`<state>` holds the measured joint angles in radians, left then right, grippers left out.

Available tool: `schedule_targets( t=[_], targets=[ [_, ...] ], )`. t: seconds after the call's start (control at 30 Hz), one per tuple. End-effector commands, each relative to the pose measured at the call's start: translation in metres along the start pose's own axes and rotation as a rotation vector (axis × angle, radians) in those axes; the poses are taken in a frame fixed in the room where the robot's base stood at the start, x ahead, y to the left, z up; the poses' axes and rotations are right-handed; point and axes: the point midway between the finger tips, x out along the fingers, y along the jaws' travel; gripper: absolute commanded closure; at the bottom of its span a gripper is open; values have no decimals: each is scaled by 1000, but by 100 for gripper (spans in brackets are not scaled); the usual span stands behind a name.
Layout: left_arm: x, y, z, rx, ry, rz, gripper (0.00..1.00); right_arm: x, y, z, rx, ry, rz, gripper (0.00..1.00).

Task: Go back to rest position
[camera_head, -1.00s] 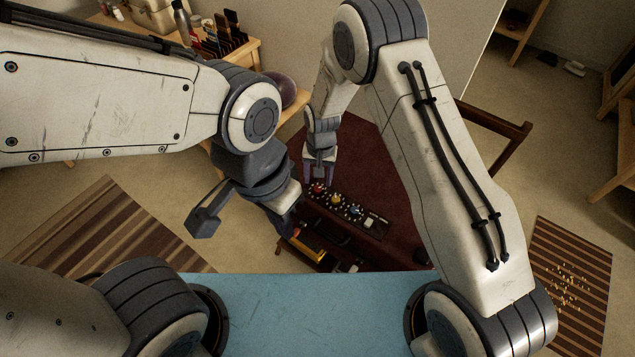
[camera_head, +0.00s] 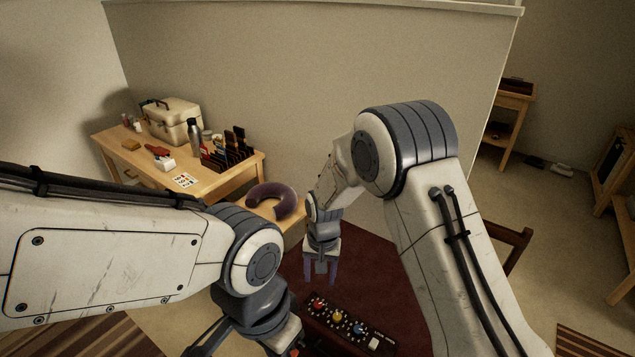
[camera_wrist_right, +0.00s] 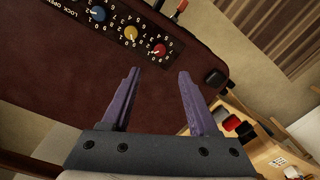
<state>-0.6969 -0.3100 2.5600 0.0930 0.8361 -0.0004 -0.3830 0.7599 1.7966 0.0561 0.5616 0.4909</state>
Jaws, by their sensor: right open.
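My right gripper (camera_head: 320,272) is open and empty in the head view, above the dark red suitcase (camera_head: 375,275). Its two purple fingers (camera_wrist_right: 155,85) stand apart in the right wrist view with nothing between them. Just beyond the fingertips is a black dial panel (camera_head: 347,324) with red, yellow and blue dials; it also shows in the right wrist view (camera_wrist_right: 75,8). My left arm comes in from the left. The fingertips of my left gripper are cut off at the bottom of the head view, so its jaws cannot be judged.
A wooden desk (camera_head: 140,165) at the back left holds a cream case (camera_head: 172,122), a bottle and a dark rack. A purple neck pillow (camera_head: 273,202) lies beside it. A pale wall (camera_head: 330,80) stands behind. A wooden shelf (camera_head: 510,125) is at the right.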

Motion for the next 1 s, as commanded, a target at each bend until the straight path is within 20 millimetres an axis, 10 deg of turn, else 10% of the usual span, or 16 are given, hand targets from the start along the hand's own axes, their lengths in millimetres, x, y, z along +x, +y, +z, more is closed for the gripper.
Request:
schedule_targets(
  t=[0.27,0.6,1.0],
  targets=[
    [0,0,0,0,0,0,100,-60,-8,42,-143,7,-13,40],
    [0,0,0,0,0,0,100,-164,24,183,-548,7,-40,40],
    [0,0,0,0,0,0,100,-183,71,263,-792,2,-56,40]
  ],
)
